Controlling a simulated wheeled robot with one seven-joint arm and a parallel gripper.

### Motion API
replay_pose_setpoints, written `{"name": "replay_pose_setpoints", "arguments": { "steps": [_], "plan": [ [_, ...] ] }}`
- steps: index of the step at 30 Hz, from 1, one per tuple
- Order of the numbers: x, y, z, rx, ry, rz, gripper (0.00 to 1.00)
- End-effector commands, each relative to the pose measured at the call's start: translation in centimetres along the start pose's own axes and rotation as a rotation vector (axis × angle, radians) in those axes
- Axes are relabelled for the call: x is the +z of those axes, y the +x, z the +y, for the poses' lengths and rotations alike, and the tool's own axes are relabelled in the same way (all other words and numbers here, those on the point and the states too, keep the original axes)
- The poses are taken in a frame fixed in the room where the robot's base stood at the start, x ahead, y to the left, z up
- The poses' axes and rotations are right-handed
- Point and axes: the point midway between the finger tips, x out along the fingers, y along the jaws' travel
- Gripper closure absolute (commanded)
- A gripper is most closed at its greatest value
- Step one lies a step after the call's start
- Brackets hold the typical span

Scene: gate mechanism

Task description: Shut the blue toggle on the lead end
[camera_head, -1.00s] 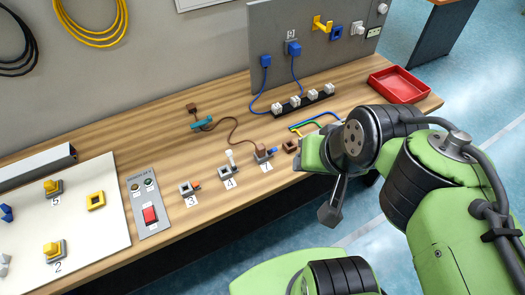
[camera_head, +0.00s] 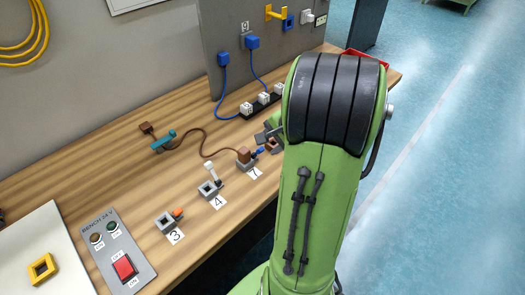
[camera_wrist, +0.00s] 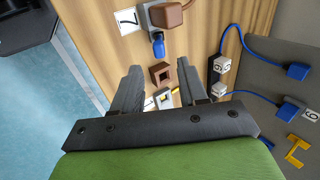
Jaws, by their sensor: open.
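The blue toggle (camera_head: 259,152) sits at the grey socket marked with a number card, beside the brown plug (camera_head: 244,156) on the end of the brown lead (camera_head: 205,145). In the wrist view the blue toggle (camera_wrist: 158,46) sticks out from the socket, just below the brown plug (camera_wrist: 170,14). My gripper (camera_wrist: 159,78) is open and empty, its fingers pointing toward the bench. The toggle lies beyond the fingertips, between their lines and apart from them. In the head view my arm hides most of the gripper.
White cubes on a black strip (camera_head: 264,98) and blue cables (camera_head: 223,100) are near. Sockets 4 (camera_head: 210,187) and 3 (camera_head: 169,221) stand to the left along the bench (camera_head: 100,180).

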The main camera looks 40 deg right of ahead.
Motion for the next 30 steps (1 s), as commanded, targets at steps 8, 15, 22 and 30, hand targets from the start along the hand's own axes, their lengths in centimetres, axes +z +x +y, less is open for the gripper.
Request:
{"name": "replay_pose_setpoints", "arguments": {
  "steps": [8, 15, 22, 30],
  "plan": [
    [0.1, 4.9, 0.1, 0.000, -0.001, -0.001, 0.57],
    [0.0, 5.2, -0.1, 0.000, -0.001, 0.000, 0.57],
    [0.0, 5.1, 0.0, 0.000, -0.002, 0.000, 0.83],
    [0.0, 5.1, -0.1, 0.001, -0.002, 0.000, 1.00]
  ]
}}
